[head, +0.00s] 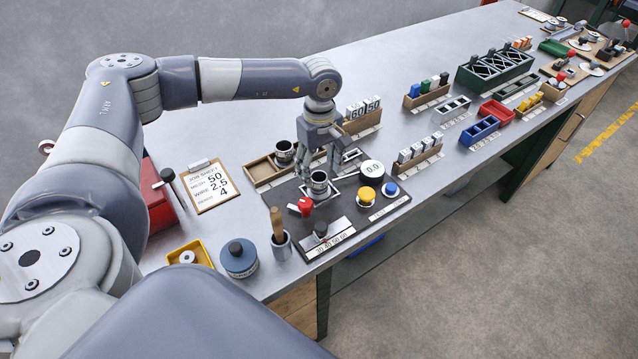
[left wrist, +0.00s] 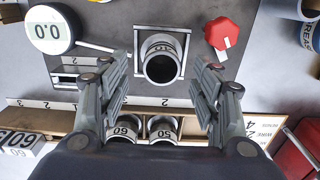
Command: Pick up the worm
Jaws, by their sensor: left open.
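A short dark cylinder with a pale numbered band, which seems to be the worm (head: 319,180), stands upright in a square metal holder on the dark plate. In the left wrist view this worm (left wrist: 161,58) shows its hollow round end and the holder's frame around it. My left gripper (head: 321,164) points down over it. In the left wrist view the open fingers (left wrist: 162,75) are spread to either side of the worm, with clear gaps and nothing held. Two similar banded cylinders (left wrist: 163,128) sit in the wooden rack. My right gripper is not in view.
Close around the holder are a red knob (head: 305,206), a white 0.0 dial (head: 372,172), a yellow button (head: 366,195) and a blue button (head: 390,188). The wooden rack (head: 263,170) lies just behind. A job sheet (head: 211,186) lies left.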

